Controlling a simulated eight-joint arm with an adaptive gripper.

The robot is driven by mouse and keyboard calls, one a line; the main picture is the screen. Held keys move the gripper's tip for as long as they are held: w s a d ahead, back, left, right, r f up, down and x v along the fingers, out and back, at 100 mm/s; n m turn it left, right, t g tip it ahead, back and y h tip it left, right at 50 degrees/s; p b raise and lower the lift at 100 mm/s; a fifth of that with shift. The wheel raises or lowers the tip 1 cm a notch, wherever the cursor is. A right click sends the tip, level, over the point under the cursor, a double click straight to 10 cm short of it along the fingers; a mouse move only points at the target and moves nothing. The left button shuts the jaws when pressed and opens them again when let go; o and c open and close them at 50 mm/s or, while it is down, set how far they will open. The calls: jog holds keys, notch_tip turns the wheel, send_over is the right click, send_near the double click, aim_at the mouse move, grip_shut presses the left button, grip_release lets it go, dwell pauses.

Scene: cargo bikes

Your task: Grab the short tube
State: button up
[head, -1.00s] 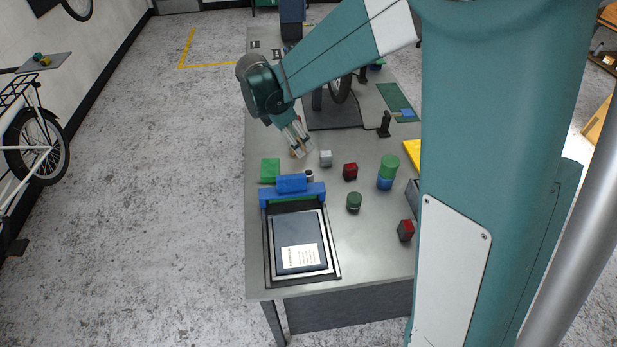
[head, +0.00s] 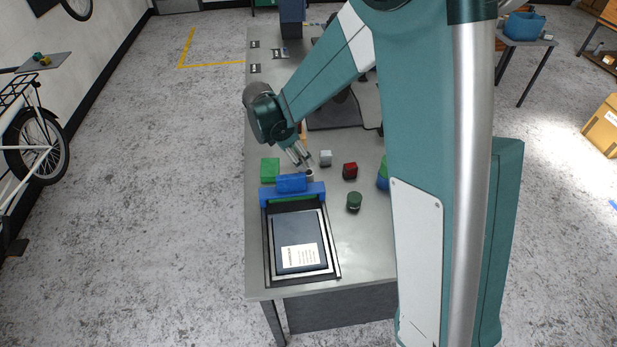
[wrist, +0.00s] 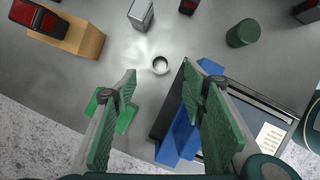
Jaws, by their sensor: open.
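The short tube (head: 309,174) is a small, light-rimmed ring standing on the grey bench, just behind the blue fixture's right part. My gripper (head: 303,160) points down just above and behind the tube in the head view. In the wrist view its two green-padded fingers (wrist: 160,85) are spread wide and empty. The tube lies between the lines of the fingertips, ahead of them and apart from both.
A blue fixture (head: 291,184) and a green block (head: 270,170) stand close by. A grey block (head: 326,158), a red block (head: 350,170) and a dark green cylinder (head: 354,201) stand to the right. An orange block (wrist: 80,37) is at the wrist view's upper left.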

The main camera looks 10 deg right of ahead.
aim_at(308, 172)
jog(key=shift+x, duration=2.75)
jog(key=shift+b+x, duration=0.4)
jog(key=shift+x, duration=2.2)
jog(key=shift+a, duration=0.15)
jog(key=c, duration=1.1)
